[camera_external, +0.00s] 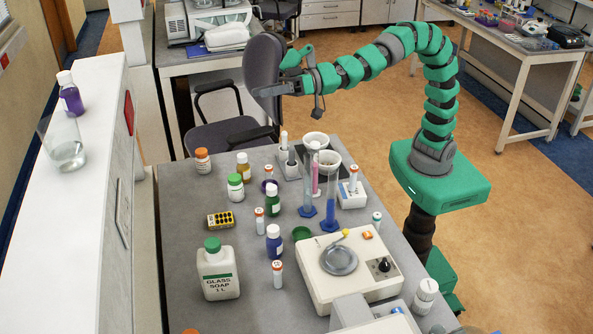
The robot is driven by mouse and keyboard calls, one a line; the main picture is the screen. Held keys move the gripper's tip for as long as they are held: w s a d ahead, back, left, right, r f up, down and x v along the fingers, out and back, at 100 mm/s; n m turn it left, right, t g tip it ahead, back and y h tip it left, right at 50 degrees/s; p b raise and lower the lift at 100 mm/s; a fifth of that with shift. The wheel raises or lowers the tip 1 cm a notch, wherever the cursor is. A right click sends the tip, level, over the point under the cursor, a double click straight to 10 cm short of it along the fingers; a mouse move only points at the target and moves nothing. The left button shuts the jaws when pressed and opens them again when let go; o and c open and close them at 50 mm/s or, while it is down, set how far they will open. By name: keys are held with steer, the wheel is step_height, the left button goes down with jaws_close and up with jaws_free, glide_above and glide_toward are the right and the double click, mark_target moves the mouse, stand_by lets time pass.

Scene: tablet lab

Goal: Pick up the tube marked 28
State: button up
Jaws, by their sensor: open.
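Several small tubes with labels stand on the grey bench; I cannot read a 28 on any of them. One tube (259,221) stands left of the green bottle, and another tube (277,274) stands in front of the blue bottle. My gripper (280,74) is open and empty, high above the far end of the bench, in front of the chair in the picture.
Tall cylinders with blue bases (330,222) and a hotplate (318,275) crowd the right side. The left edge is clearer.

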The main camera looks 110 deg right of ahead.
step_height(320, 180, down, 19)
steer(key=w+a+m+g+h, duration=0.2)
steer(key=w+h, duration=0.1)
steer(key=h, duration=0.2)
steer(key=g+h+b, duration=0.1)
steer(key=g+h, duration=0.3)
glide_toward(260, 222)
step_height(260, 222, up, 2)
steer(key=w+d, duration=0.2)
steer(key=d, duration=0.1)
steer(key=shift+m, duration=0.4)
steer(key=x, duration=0.5)
steer(key=shift+a+f, duration=0.1)
steer(key=shift+a, duration=0.1)
jaws_close()
